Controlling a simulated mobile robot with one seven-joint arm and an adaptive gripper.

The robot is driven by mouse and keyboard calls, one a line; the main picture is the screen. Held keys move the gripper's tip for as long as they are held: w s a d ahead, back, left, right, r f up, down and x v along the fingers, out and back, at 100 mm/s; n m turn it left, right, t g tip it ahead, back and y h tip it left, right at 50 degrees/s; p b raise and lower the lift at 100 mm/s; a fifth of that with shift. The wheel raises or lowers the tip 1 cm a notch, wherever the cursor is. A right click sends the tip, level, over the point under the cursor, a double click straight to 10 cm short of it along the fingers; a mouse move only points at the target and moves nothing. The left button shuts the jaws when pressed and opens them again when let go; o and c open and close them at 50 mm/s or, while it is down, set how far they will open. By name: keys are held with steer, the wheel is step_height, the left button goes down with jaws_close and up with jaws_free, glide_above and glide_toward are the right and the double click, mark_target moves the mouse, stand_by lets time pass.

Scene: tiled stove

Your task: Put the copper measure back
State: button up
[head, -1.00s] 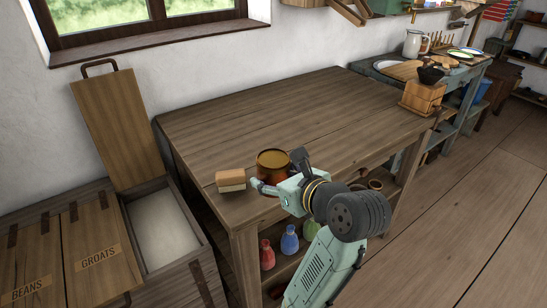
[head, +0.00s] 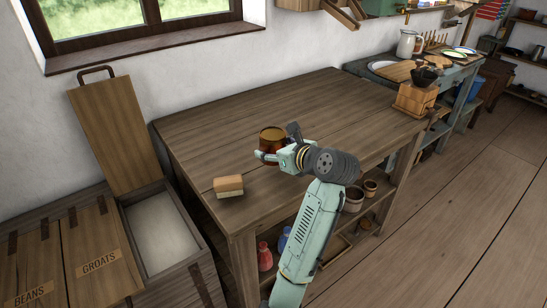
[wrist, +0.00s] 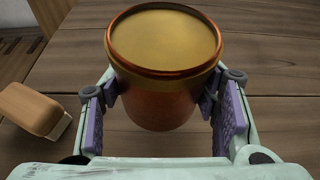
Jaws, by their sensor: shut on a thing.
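The copper measure (head: 271,134) is a round, orange-brown cup, upright over the wooden table near its front edge in the head view. In the wrist view the measure (wrist: 165,100) fills the middle; its wide mouth shows a dull yellow surface, and I cannot tell whether that is contents or the inside. My gripper (head: 272,154) is shut on its sides; in the wrist view the purple pads of the gripper (wrist: 163,98) press it left and right. I cannot clearly tell whether its base touches the table. My gripper hides its lower part in the head view.
A tan-topped block (head: 228,183) lies left of the measure. An open bin (head: 163,232) with pale contents and a raised lid (head: 118,130) stands left of the table, beside closed lids marked GROATS and BEANS. A wooden box (head: 414,99) stands at the right corner. The table's back is clear.

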steer(key=shift+f+p, duration=0.3)
steer(key=shift+f, duration=1.45)
steer(key=shift+f, duration=0.15)
steer(key=o, duration=1.3)
steer(key=shift+f, duration=0.1)
steer(key=shift+o, duration=0.2)
steer(key=shift+r, duration=0.3)
steer(key=b+v, duration=0.1)
steer(key=v, duration=1.1)
steer(key=shift+b, duration=0.3)
